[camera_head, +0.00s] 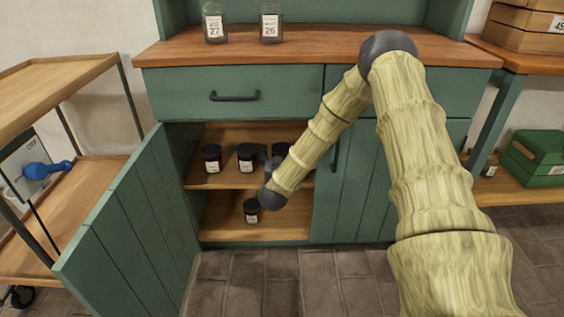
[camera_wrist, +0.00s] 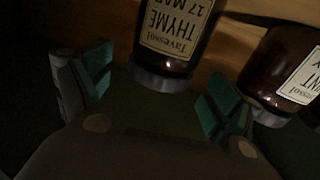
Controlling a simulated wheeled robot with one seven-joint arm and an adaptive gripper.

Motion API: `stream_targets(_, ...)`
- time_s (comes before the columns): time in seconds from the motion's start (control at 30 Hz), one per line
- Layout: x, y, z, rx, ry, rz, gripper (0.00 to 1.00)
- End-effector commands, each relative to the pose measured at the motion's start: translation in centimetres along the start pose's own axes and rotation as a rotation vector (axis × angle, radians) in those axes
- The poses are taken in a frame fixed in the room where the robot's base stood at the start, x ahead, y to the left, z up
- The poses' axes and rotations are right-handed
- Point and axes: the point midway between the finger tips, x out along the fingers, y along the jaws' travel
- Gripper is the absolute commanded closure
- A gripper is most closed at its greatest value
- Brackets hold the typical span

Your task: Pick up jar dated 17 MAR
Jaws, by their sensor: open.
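The jar dated 17 MAR (camera_wrist: 176,38) is dark brown with a cream label reading "Tavessol THYME 17 MAR" and a dark lid. It appears upside down in the wrist view, at the top middle. My gripper (camera_wrist: 156,78) is open, with one teal-padded finger to each side of this jar in the picture. I cannot tell how far the jar lies between the fingers. In the head view my gripper (camera_head: 266,160) is at the upper cabinet shelf, mostly hidden by my arm, near a partly hidden jar (camera_head: 281,150).
A second jar (camera_wrist: 281,62) stands close by, beside the right finger in the wrist view. Two labelled jars (camera_head: 211,158) (camera_head: 247,157) stand left on the upper shelf, another jar (camera_head: 251,210) below. The cabinet's left door (camera_head: 125,225) is open; the counter (camera_head: 300,47) is above.

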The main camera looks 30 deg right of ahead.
Motion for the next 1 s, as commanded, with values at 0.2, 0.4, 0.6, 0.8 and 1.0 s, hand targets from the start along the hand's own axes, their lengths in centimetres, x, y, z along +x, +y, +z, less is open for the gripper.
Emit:
stream_targets(0.2,2.3,0.0,0.3,0.001,0.001,0.001,0.09)
stream_targets(0.4,2.6,0.0,0.1,-0.001,-0.001,0.0,0.09)
stream_targets(0.6,2.6,0.0,0.1,-0.001,-0.001,0.0,0.25)
stream_targets(0.8,2.6,0.0,0.1,-0.001,0.0,0.0,0.62)
stream_targets(1.0,2.6,0.0,0.1,-0.001,0.0,0.0,0.63)
